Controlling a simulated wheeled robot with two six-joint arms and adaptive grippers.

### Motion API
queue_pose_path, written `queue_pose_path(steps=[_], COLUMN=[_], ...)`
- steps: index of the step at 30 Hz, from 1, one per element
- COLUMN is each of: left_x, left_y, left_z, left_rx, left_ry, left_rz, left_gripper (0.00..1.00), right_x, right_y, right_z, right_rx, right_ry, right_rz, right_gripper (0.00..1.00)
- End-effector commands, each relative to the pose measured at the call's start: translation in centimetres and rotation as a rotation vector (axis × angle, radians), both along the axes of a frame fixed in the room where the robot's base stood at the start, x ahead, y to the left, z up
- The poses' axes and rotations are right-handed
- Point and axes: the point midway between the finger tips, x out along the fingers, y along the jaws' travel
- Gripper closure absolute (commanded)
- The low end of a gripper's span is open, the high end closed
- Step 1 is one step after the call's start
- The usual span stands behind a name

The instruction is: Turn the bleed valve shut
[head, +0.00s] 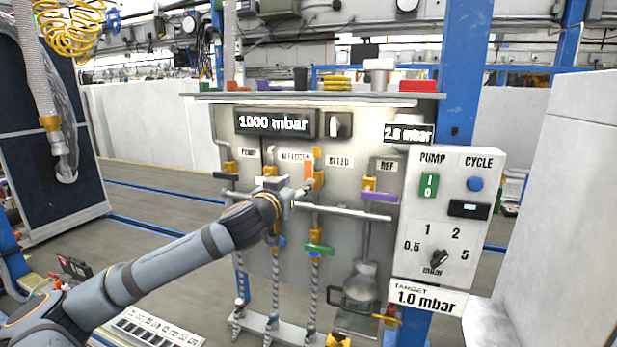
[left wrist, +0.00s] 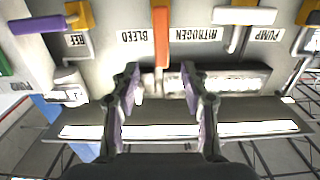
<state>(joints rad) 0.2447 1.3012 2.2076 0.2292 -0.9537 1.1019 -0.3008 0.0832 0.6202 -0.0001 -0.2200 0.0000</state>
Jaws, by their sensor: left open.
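The bleed valve (head: 309,172) has an orange handle that stands upright beside the BLEED label on the grey panel. The handle also shows in the left wrist view (left wrist: 161,38), top centre, pointing down the picture. My left gripper (head: 302,191) is just below and in front of the handle in the head view. In the left wrist view its two fingers (left wrist: 160,82) are spread, one to each side of the handle's line, with its end near the fingertip level. I cannot tell whether they touch it. My right gripper is not in view.
A purple REF handle (head: 377,197) is to the right, and a white handle (head: 271,182) is just left of the orange one. A horizontal pipe (head: 345,210) runs below. The display (head: 274,123) reads 1000 mbar. The control box (head: 447,215) stands right.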

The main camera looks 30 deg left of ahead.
Motion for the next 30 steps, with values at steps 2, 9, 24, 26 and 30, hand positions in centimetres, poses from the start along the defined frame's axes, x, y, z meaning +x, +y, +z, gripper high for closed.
queue_pose_path(steps=[2,9,24,26,30], left_x=[0.0,0.3,5.7,6.8,8.8], left_y=[0.2,0.4,1.6,1.9,2.4], left_z=[1.3,1.7,1.8,1.8,1.6], left_rx=[-0.002,-0.011,-0.015,-0.015,-0.011], left_ry=[-0.024,-0.028,-0.025,-0.025,-0.024], left_rz=[-0.001,-0.002,-0.001,0.0,0.0], left_gripper=[0.55,0.55,0.55,0.55,0.55], right_x=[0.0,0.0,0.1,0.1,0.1], right_y=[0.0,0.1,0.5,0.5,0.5], right_z=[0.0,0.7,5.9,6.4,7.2], right_rx=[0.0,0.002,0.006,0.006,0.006], right_ry=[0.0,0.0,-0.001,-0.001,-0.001], right_rz=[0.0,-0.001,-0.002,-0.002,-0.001], right_gripper=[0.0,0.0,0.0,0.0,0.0])
